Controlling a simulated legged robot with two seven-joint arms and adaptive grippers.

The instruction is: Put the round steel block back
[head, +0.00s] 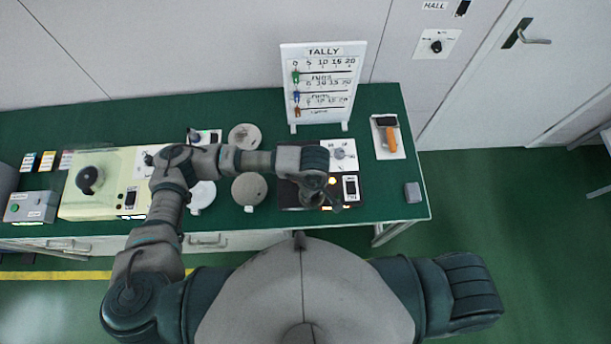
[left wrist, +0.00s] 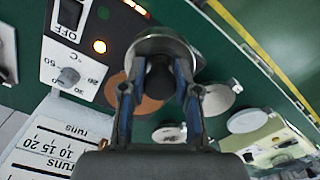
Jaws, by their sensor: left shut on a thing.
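The round steel block (left wrist: 168,43) shows in the left wrist view as a silvery disc with a dark knob (left wrist: 160,78) on top. My left gripper (left wrist: 158,84) is shut on the block at its knob, with one finger on each side. A copper-brown round disc (left wrist: 139,98) shows partly behind the block; I cannot tell whether the block touches anything below. In the head view my left gripper (head: 325,194) is over the dark heater unit (head: 289,197), and my arm hides most of the block there. My right gripper is out of view.
Grey round plates (head: 249,189) (head: 245,136) lie left of the heater on the green bench (head: 385,185). A cream machine (head: 105,185) stands farther left. The TALLY board (head: 322,85) stands behind. An orange-handled tool (head: 391,138) and small grey block (head: 412,192) are at right.

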